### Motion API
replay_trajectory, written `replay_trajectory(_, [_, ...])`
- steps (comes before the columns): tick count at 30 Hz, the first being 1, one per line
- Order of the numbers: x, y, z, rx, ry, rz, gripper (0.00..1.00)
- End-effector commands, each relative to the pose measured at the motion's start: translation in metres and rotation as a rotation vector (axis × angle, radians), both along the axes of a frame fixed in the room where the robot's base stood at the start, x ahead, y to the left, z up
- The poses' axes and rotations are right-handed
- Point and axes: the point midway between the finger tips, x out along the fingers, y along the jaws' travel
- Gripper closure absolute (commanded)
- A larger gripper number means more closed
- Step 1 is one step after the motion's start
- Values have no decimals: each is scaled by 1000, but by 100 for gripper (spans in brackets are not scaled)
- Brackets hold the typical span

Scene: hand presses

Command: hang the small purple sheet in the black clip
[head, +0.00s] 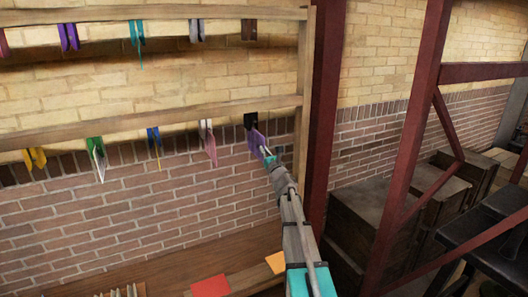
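The black clip (250,121) hangs from the lower wooden rail, at its right end. The small purple sheet (255,139) is right below the clip, roughly upright, with its top edge at the clip's mouth. I cannot tell whether the clip's jaws grip it. My gripper (267,154) reaches up from the lower right, with its fingertips at the sheet's lower right edge. The fingers are too small and overlapped to tell whether they are shut on the sheet or open around it.
Other clips hang along the lower rail: yellow (34,158), green (94,143), blue (153,135) and pink (207,128). A wooden post (303,80) stands close right of the black clip. Red (210,286) and orange (276,263) sheets lie on the bench below.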

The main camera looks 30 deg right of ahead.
Motion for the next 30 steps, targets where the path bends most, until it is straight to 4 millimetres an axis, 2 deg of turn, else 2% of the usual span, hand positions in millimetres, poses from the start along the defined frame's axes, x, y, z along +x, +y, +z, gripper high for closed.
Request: replay_trajectory(30, [0, 0, 23, 0, 0, 0, 100])
